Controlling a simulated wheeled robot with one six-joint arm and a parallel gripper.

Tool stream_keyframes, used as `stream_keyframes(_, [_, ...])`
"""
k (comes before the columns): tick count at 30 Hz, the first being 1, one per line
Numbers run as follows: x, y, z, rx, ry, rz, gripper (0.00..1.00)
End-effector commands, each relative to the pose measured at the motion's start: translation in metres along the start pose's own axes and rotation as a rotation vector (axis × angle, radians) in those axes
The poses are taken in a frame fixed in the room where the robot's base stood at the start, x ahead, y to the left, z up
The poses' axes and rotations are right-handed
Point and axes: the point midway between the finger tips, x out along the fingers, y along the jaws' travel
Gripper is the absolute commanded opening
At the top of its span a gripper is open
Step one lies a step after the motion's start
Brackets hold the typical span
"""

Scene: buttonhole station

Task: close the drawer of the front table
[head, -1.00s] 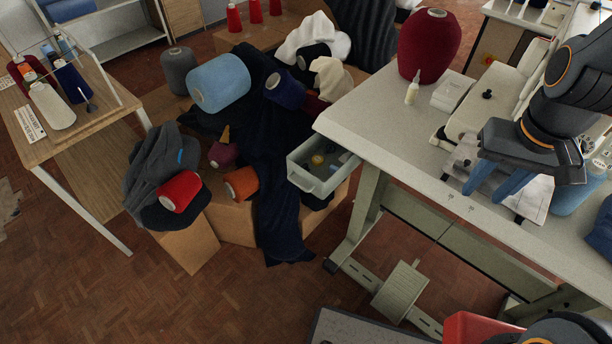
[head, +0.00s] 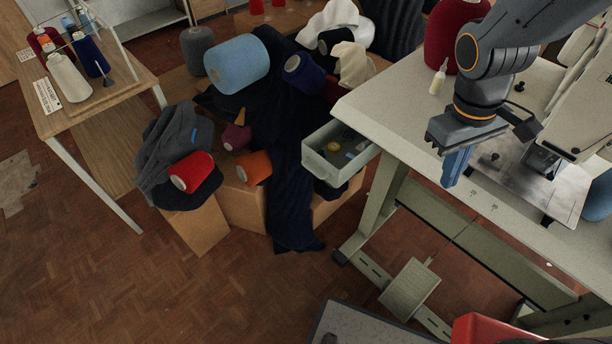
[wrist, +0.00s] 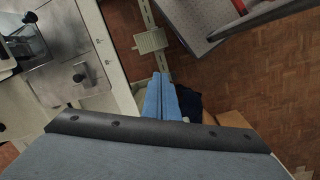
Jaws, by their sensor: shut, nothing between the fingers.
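The front table (head: 400,118) is the light grey sewing table at the right of the head view. Its drawer (head: 325,167), a pale box, sticks out open at the table's left end. Small items lie in it, one of them yellow. My gripper (head: 452,180) hangs over the table's near edge, to the right of the drawer and apart from it. Its blue fingers (wrist: 162,98) are together and empty, pointing down. In the wrist view the fingers and gripper body hide most of the drawer area.
Cones of yarn and dark cloth crowd cardboard boxes (head: 240,200) left of the drawer. A wooden table (head: 95,110) stands at far left. A pedal (head: 409,288) is under the front table. A sewing machine (head: 580,90) stands on the table.

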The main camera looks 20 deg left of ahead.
Motion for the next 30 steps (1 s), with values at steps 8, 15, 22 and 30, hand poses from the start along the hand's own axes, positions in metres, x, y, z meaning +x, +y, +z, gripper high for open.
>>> stream_keyframes(8, [0.040, -0.069, -0.077, -0.618, -0.133, 0.170, 0.00])
stream_keyframes(15, [0.066, -0.144, -0.139, -1.114, -0.236, 0.380, 0.00])
stream_keyframes(22, [0.086, -0.240, -0.188, -1.538, -0.320, 0.639, 0.00])
stream_keyframes(30, [0.096, -0.324, -0.211, -1.813, -0.371, 0.870, 0.00])
